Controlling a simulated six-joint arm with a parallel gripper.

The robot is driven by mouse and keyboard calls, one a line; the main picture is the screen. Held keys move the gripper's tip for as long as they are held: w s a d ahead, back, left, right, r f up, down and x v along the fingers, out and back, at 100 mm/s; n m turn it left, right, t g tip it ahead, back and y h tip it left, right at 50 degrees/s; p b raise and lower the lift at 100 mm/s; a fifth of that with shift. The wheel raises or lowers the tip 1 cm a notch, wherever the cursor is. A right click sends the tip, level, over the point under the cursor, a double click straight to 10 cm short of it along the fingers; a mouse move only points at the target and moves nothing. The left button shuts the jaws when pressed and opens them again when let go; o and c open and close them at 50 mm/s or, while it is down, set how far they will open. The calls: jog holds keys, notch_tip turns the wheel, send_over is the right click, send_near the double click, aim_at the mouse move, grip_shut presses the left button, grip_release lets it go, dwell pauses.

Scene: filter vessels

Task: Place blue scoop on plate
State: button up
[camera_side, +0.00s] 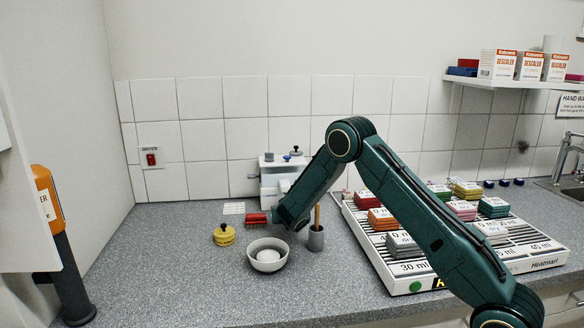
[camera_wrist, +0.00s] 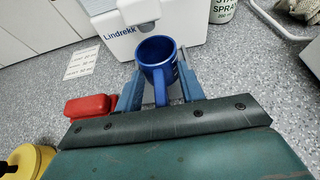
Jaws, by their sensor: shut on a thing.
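The blue scoop (camera_wrist: 157,52) looks like a small mug with its handle toward the wrist camera. My gripper (camera_wrist: 160,90) is shut on it, with one finger on each side. The scoop is in front of a white machine (camera_wrist: 150,28) marked Lindrekk, close to its spout. In the side view my gripper (camera_side: 274,215) is in front of the same machine (camera_side: 275,178), and the scoop is hidden there. No plate can be made out clearly; I cannot tell whether the scoop touches anything beneath it.
A red block (camera_wrist: 90,106) lies just left of my gripper. A yellow lidded pot (camera_side: 224,235), a white bowl (camera_side: 267,256) and a grey cup (camera_side: 315,238) with a stick stand nearby. A rack of coloured packs (camera_side: 400,282) is on the right. The front-left counter is clear.

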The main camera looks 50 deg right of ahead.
jog(key=shift+f, duration=0.1)
jog(key=o, duration=1)
jog(key=shift+c, duration=0.2)
jog(key=shift+v, duration=0.85)
jog(key=shift+s+a+r, duration=0.4)
jog(key=shift+a+r, duration=0.1)
jog(key=shift+r, duration=0.25)
notch_tip(320, 180, up, 4)
jog(key=shift+r, duration=1.15)
